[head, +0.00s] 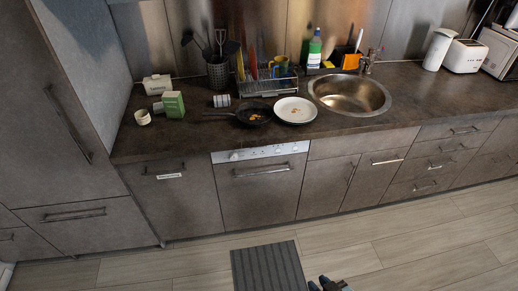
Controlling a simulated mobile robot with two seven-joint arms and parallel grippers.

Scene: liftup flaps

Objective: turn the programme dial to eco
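The dishwasher (261,190) is built into the cabinet row under the counter, with its door closed. Its light control panel (262,152) runs along the top above the door handle. A small round knob (234,156) near the panel's left end looks like the programme dial; its marks and pointer are too small to read. My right gripper (328,285) shows only in part at the bottom edge, over the floor and well apart from the panel. Whether its fingers are open or shut is unclear. My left gripper is out of view.
A dark striped mat (268,267) lies on the wooden floor (410,240) before the dishwasher. The counter above holds a pan (255,113), a white plate (295,110), a dish rack and a sink (350,94).

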